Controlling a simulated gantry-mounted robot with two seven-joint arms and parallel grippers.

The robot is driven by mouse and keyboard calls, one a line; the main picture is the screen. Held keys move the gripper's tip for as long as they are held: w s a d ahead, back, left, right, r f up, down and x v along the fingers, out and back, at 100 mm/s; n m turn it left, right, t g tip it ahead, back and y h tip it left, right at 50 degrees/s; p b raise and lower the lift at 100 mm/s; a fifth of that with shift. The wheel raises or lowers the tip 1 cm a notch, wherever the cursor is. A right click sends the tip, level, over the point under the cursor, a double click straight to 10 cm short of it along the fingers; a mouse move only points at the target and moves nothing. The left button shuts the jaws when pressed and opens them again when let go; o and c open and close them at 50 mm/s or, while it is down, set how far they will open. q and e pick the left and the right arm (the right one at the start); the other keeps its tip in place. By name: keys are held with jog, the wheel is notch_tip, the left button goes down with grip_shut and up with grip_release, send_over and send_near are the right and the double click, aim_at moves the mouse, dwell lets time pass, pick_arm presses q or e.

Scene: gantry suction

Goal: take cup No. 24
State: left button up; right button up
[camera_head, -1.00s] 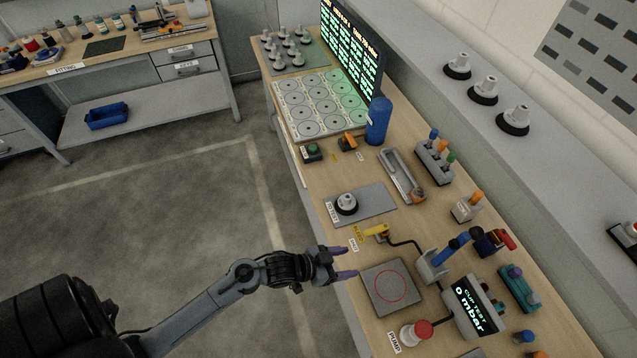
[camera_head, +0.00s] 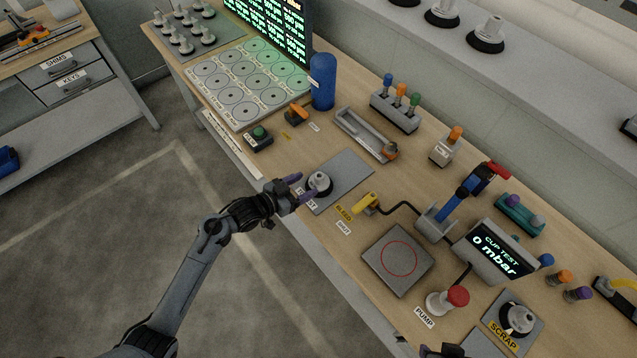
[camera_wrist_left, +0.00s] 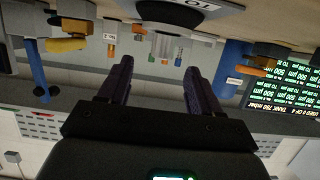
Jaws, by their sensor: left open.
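A cup (camera_head: 319,182), pale grey with a black rim, stands on a grey plate (camera_head: 350,172) at the near edge of the bench. No number is legible on it. My left gripper (camera_head: 297,190) is open, with its dark purple fingers at the near side of this cup, one finger crossing in front of it. In the left wrist view, my open fingers (camera_wrist_left: 158,82) point at the cup (camera_wrist_left: 168,18), which lies ahead in the gap between them. I cannot tell whether they touch it. My right gripper is not clearly seen.
A blue cylinder (camera_head: 322,82), a tool tray (camera_head: 362,135) and a yellow bleed lever (camera_head: 366,203) stand around the plate. More cups stand on the back ledge (camera_head: 560,75), the rear-left plate (camera_head: 212,40) and the scrap plate (camera_head: 540,333). The test display (camera_head: 494,250) reads 0 mbar.

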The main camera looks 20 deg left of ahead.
aim_at(315, 179)
pick_arm(q)
jog(key=shift+x, duration=0.9)
jog(key=shift+w+d+f, duration=0.25)
jog(key=shift+w+d, duration=0.05)
jog(key=shift+w, duration=0.3)
jog(key=x, duration=0.4)
jog(key=shift+a, duration=0.1)
jog(key=c, duration=1.1)
jog(key=shift+r, duration=0.1)
